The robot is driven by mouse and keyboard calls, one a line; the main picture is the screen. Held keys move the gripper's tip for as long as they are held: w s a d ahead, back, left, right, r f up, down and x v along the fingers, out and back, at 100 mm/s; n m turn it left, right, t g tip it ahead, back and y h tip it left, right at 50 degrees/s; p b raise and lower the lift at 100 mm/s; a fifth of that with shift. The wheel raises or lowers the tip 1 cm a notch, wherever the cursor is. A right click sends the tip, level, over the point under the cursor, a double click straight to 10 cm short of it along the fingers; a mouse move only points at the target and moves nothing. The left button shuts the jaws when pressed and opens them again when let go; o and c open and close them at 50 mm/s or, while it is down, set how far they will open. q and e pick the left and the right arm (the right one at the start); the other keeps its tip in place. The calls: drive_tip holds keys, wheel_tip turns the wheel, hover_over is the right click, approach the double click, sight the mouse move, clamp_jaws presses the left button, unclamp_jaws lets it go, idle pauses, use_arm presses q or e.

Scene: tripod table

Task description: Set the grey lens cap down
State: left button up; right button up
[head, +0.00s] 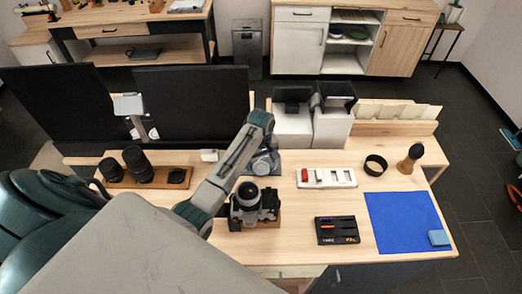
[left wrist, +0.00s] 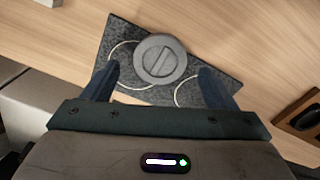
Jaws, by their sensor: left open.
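The grey lens cap (left wrist: 160,60) is round with a raised bar across its face. In the left wrist view it lies flat on a dark grey speckled mat (left wrist: 122,42), between two pale outlined circles. My left gripper (left wrist: 160,71) is open, with one finger on each side of the cap and visible gaps between fingers and cap. In the head view my left gripper (head: 263,164) is low over the table behind the camera (head: 254,205), and it hides most of the mat and cap. My right gripper is not in view.
A wooden lens tray (head: 152,184) stands to the left. A white holder (head: 340,178) with a red piece is on the right. Two grey bins (head: 292,128) and dark monitors (head: 192,105) stand behind. A blue cloth (head: 400,220) lies at front right.

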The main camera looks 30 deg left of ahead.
sight(261, 167)
use_arm(q)
wheel_tip(261, 167, up, 10)
drive_tip(key=b, duration=0.1)
drive_tip(key=shift+f+b, duration=0.2)
drive_tip(key=shift+b, duration=0.15)
